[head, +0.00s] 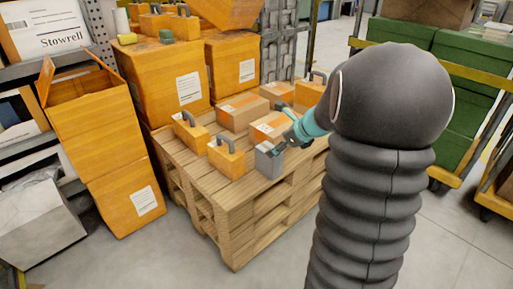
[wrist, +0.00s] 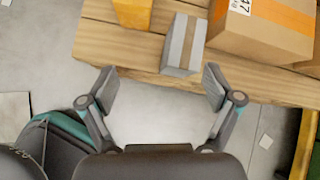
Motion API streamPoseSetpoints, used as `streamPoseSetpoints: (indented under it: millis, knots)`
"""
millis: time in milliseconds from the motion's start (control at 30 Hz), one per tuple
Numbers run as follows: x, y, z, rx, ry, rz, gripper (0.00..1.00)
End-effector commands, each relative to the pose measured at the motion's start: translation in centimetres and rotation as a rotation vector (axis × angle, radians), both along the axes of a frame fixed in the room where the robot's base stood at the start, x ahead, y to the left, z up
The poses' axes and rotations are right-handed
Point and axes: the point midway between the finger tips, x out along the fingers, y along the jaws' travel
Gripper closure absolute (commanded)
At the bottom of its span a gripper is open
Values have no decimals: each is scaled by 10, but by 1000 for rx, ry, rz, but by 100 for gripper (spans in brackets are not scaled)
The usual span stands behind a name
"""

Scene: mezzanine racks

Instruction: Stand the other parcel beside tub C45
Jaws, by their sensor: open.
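A small grey box with a brownish strip (head: 268,161) stands near the front corner of the wooden pallet stack (head: 238,205). It also shows in the wrist view (wrist: 183,45), near the pallet edge. Cardboard parcels with orange tape (head: 243,111) sit behind it; a larger one (wrist: 262,28) is right of it in the wrist view. My gripper (wrist: 160,82) is open and empty, its fingers apart short of the grey box. In the head view my gripper (head: 284,146) is close to the box, partly hidden by my arm. I cannot read C45 on anything.
Yellow-orange blocks with dark handles (head: 227,158) stand left of the grey box. Large orange boxes (head: 165,80) rise behind on the left. An open orange box (head: 85,120) stands left of the pallet. Green crates on a cart (head: 465,105) are at right. Grey floor is free in front.

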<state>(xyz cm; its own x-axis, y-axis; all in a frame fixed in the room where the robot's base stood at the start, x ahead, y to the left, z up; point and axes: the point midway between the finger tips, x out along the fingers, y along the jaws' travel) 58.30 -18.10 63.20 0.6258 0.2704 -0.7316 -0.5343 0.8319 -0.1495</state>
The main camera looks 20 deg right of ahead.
Motion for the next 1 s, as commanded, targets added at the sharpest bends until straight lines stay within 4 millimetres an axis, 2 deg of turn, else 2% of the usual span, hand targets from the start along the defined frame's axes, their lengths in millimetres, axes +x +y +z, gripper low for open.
streamPoseSetpoints:
  millis: [33,100,267,700,1000]
  knots:
    - [5,-14,-3,45,10,-64,10]
    - [11,-27,-8,98,18,-135,10]
    - [19,-41,-17,155,25,-213,10]
    - [66,-24,-67,157,26,-216,10]
    - [77,-20,-78,157,24,-216,10]
